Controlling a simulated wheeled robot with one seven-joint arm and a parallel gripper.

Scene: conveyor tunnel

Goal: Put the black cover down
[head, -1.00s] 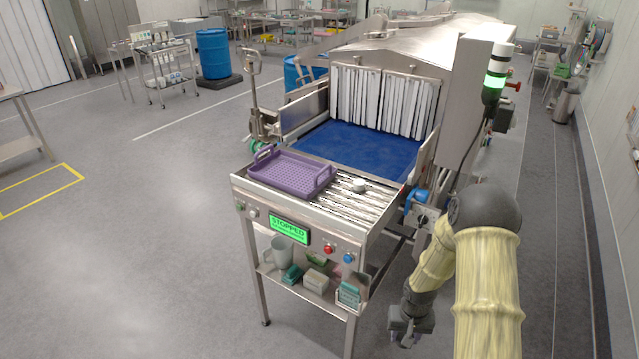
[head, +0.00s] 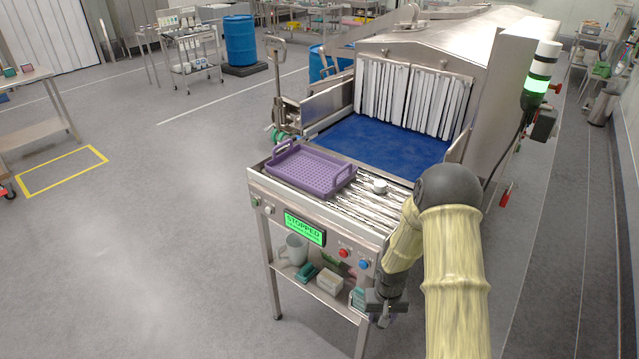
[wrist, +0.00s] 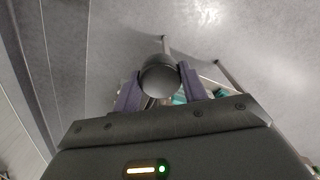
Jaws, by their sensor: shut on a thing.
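The black cover (wrist: 160,76) is a dark, round piece in the wrist view, held between the two purple-grey fingers. My gripper (wrist: 160,88) is shut on it. In the head view my gripper (head: 384,318) hangs low at the front right corner of the conveyor table, beside the lower shelf. I cannot make out the cover clearly in the head view. The wrist view shows grey floor beyond the cover.
The lower shelf holds a grey jug (head: 297,249), a pale box (head: 330,283) and teal items. Open floor (head: 150,250) lies to the left.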

